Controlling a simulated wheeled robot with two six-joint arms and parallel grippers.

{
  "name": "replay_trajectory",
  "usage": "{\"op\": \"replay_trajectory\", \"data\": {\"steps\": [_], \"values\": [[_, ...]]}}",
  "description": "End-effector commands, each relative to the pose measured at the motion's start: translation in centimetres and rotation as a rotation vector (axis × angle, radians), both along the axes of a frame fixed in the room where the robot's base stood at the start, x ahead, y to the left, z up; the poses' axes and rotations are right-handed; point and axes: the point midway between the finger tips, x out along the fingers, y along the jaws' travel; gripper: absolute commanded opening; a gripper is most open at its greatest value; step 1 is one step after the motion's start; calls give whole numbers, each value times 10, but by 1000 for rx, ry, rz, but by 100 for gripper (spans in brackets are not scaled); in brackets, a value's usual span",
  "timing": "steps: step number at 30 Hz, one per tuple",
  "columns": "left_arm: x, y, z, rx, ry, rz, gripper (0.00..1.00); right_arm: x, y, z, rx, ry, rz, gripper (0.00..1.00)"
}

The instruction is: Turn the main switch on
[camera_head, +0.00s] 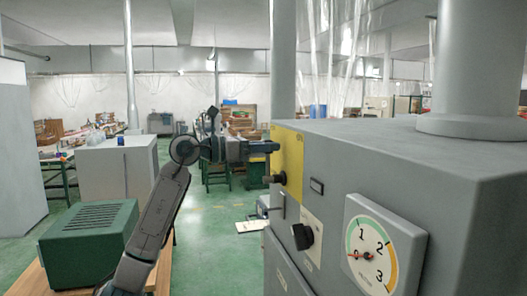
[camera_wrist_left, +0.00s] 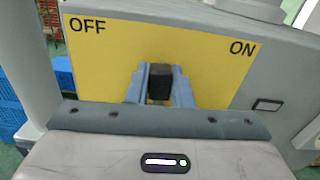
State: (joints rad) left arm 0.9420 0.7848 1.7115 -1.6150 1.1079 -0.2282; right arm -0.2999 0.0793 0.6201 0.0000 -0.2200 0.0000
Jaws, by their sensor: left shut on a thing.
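The main switch is on a yellow plate (camera_wrist_left: 215,62) marked OFF at the left and ON at the right in the left wrist view. Its black handle (camera_wrist_left: 160,80) stands roughly midway between the two words. My left gripper (camera_wrist_left: 160,92) is shut on this handle, one finger on each side. The yellow plate (camera_head: 291,160) shows edge-on in the head view, on the side of a grey machine. The switch's lower part is hidden behind the gripper body. My right gripper is not in view.
The grey machine (camera_head: 420,155) fills the right side, with a black rotary knob (camera_head: 303,236) and a round gauge (camera_head: 367,252) below the switch. A green vented box (camera_head: 85,238) stands at the lower left. Green floor lies open between them.

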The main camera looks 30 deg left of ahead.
Motion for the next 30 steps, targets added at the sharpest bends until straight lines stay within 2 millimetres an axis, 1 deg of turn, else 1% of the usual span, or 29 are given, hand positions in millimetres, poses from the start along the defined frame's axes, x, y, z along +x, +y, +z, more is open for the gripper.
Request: {"op": "replay_trajectory", "data": {"steps": [1, 10, 18, 30], "values": [[-3, -4, -2, 36, -31, -2, 0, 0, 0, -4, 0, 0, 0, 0], [-18, -22, -6, 253, -216, -1, 0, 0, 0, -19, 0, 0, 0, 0], [-30, -36, -14, 434, -370, -1, 0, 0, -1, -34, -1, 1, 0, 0], [-40, -47, -24, 609, -519, -1, 0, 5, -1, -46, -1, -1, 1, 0]]}}
